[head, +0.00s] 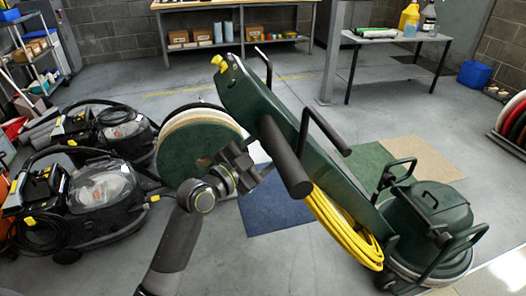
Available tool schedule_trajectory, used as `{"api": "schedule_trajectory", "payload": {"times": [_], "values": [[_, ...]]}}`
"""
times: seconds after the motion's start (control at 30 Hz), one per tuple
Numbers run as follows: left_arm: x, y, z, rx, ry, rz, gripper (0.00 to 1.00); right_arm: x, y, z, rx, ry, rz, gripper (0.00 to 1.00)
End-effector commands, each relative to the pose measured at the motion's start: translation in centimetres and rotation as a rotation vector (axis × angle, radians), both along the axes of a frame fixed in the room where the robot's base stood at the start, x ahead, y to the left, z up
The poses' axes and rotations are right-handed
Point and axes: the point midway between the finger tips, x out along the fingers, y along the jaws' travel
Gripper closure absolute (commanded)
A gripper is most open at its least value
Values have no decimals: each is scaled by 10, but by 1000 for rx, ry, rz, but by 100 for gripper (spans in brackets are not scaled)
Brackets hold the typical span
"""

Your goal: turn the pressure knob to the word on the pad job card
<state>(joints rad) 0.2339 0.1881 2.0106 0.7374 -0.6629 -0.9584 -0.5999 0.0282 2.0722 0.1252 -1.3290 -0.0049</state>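A dark green floor machine (290,125) leans across the middle of the head view, its handle end raised toward the upper left. A small yellow part (219,63), possibly a knob, sits at that end; no word is readable on it. My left gripper (250,163) is in front of the pads, below and right of the yellow part and apart from it. Its fingers are dark and too small to tell open from shut. I cannot make out a pad job card. My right gripper is not in view.
Large round pads (197,148) stand upright left of the machine. Two black vacuum machines (105,190) stand at left. A yellow cord (340,225) hangs on the green machine. A metal table (395,70) with bottles and a workbench (235,43) stand behind. Floor is clear at front centre.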

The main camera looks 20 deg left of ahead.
Motion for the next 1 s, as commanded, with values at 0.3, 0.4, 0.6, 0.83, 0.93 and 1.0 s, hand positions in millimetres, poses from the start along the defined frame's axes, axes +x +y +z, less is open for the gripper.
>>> {"api": "schedule_trajectory", "payload": {"times": [0.3, 0.4, 0.6, 0.83, 0.93, 1.0], "values": [[-24, 13, -2, 4, 1, 2, 40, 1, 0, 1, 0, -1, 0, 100], [-43, 23, -4, 6, 1, 2, 40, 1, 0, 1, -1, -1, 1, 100], [-84, 41, -6, 7, 2, 0, 40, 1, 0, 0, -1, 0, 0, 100], [-123, 61, -9, 6, 3, 1, 40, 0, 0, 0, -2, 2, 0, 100], [-136, 68, -9, 6, 4, -1, 40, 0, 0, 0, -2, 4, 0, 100], [-143, 71, -9, 5, 3, 1, 40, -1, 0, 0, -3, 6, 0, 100]]}}
